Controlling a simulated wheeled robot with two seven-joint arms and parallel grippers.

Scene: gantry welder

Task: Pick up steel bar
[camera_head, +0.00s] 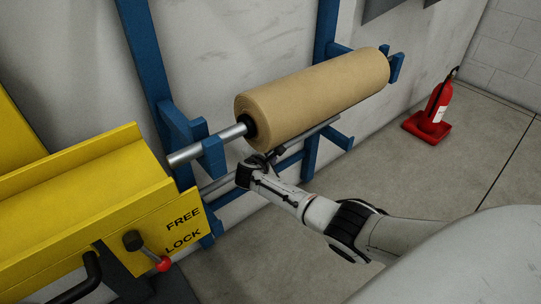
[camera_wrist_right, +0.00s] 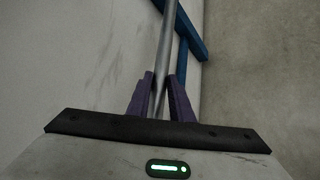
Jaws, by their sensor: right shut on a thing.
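The steel bar (camera_head: 219,183) is a long thin grey rod below the paper roll. It passes my right gripper (camera_head: 266,160), which comes up from the lower right. In the right wrist view the bar (camera_wrist_right: 167,38) runs between the purple fingers of my right gripper (camera_wrist_right: 161,97), which are shut on it. The roll and my gripper hide parts of the bar in the head view. My left gripper is not in view.
A brown paper roll (camera_head: 315,97) on its own shaft sits above on a blue rack (camera_head: 152,70). A yellow machine (camera_head: 85,205) with a red-knobbed lever (camera_head: 150,252) stands at the left. A red fire extinguisher (camera_head: 438,102) stands at the right. The floor between is clear.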

